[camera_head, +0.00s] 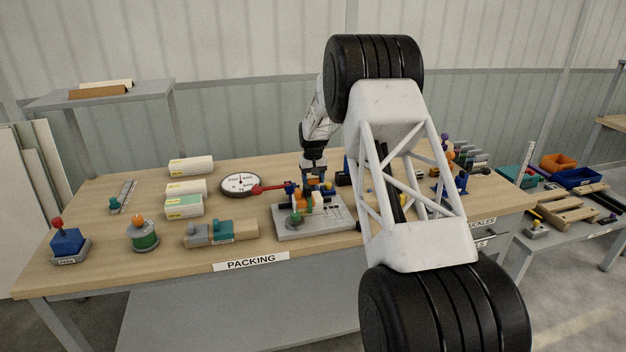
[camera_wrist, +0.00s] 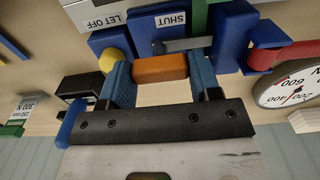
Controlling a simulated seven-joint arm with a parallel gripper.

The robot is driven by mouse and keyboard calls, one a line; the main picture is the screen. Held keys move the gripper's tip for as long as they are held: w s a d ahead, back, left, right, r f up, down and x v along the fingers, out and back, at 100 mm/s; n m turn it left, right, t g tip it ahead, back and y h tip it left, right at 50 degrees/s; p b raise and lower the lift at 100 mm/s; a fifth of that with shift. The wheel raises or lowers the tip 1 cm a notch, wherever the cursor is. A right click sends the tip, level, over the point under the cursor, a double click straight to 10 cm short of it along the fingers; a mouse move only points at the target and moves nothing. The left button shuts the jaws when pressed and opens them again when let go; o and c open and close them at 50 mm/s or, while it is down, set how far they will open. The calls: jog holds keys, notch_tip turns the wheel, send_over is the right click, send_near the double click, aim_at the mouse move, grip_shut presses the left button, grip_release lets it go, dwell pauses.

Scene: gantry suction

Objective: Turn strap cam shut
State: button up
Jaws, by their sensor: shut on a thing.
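An orange handle piece (camera_wrist: 160,68) sits between the two blue finger pads of my gripper (camera_wrist: 161,75) in the wrist view. I take it to be the cam's handle. The gripper is shut on it. Behind it is a blue cam body (camera_wrist: 228,40) with a grey bar across it. A SHUT label (camera_wrist: 171,19) and a LET OFF label (camera_wrist: 100,22) show upside down beyond it. In the head view my gripper (camera_head: 314,180) reaches down over the grey base plate (camera_head: 340,227) of the fixture. The cam's exact angle is hard to tell.
A round dial gauge (camera_head: 240,184) with a red arm stands left of the fixture and touches or nearly touches it. My own arm hides the bench's right middle.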

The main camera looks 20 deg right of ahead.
aim_at(313, 179)
dwell(0.3)
jog(key=o, duration=0.9)
jog(key=shift+r, duration=3.9)
